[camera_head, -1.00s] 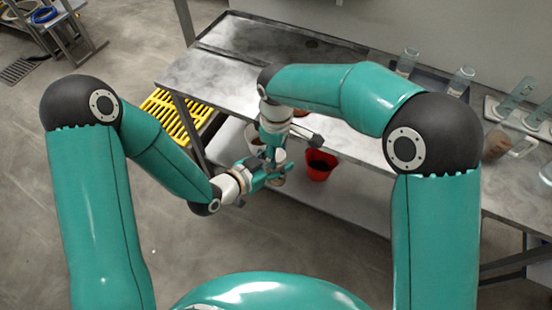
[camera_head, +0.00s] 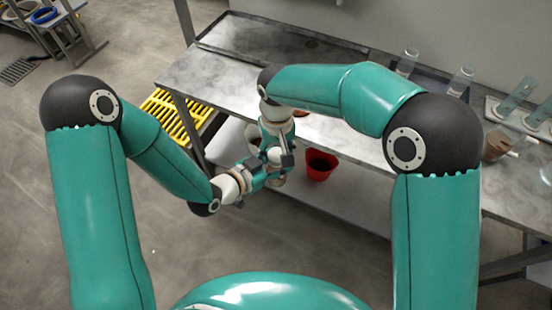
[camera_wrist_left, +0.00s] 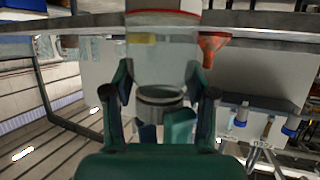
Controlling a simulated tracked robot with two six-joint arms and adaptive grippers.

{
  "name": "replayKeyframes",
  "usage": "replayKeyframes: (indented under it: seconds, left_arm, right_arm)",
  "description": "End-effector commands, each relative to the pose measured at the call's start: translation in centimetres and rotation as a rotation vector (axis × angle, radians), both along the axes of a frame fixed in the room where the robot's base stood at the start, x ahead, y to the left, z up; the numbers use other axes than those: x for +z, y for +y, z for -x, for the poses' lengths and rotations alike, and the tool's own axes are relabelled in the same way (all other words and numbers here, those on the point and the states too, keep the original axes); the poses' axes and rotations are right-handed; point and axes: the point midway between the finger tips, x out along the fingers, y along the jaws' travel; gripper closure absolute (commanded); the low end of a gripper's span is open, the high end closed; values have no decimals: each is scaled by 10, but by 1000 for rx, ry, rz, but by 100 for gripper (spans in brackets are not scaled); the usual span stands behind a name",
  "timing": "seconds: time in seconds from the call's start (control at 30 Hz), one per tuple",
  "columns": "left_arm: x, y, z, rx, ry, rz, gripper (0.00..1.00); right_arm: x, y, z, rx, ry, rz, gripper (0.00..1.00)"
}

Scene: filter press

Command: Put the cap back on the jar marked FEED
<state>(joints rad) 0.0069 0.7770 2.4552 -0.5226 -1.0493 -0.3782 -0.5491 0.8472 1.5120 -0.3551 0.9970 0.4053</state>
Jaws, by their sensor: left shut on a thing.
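My left gripper (camera_head: 274,172) points right, below the front edge of the steel bench. In the left wrist view its two fingers (camera_wrist_left: 160,106) are closed around a round, grey-rimmed vessel (camera_wrist_left: 160,93), which seems to be a jar. No FEED marking is readable on it. My right gripper (camera_head: 280,158) hangs down from above, close to the left gripper and overlapping it in the head view. Its fingertips and anything between them are not clear. I cannot make out the cap. In the head view, the arms mostly hide the held vessel.
The steel bench (camera_head: 225,75) spans the back, with a lower shelf (camera_head: 345,200) beneath. A yellow rack (camera_head: 175,112) is at left. Glass vessels (camera_head: 407,62) and a brown-filled beaker (camera_head: 497,146) stand on the bench at right.

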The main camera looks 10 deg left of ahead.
Motion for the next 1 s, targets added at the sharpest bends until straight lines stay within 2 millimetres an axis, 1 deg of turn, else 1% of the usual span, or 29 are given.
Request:
replayKeyframes:
  seconds: [0.03, 0.1, 0.13, 0.47, 0.57, 0.8, 0.9, 1.0]
  left_arm:
    - [0, 0, 1, -2, 1, 0, 100]
    - [0, 0, 1, -1, 1, 0, 100]
    - [0, 0, 1, -1, 1, 0, 100]
    - [0, -1, 1, -3, 1, 0, 100]
    - [0, -1, 1, -3, 1, 0, 100]
    - [0, 0, 0, -1, 0, 0, 100]
    - [0, 0, 0, 0, -1, 1, 100]
    - [0, 0, 0, 1, -1, 0, 100]
  right_arm:
    - [0, -1, -1, -1, -3, 0, 40]
    - [0, 0, -1, 0, -2, -1, 28]
    - [1, 0, -1, 0, -2, -1, 26]
    - [2, 1, -1, 1, -3, -3, 26]
    - [9, 1, -1, 1, -4, -4, 26]
    - [38, 1, 0, 0, -2, -3, 26]
    - [44, 1, 0, 1, -1, -1, 26]
    - [46, 0, 0, 1, 0, -1, 26]
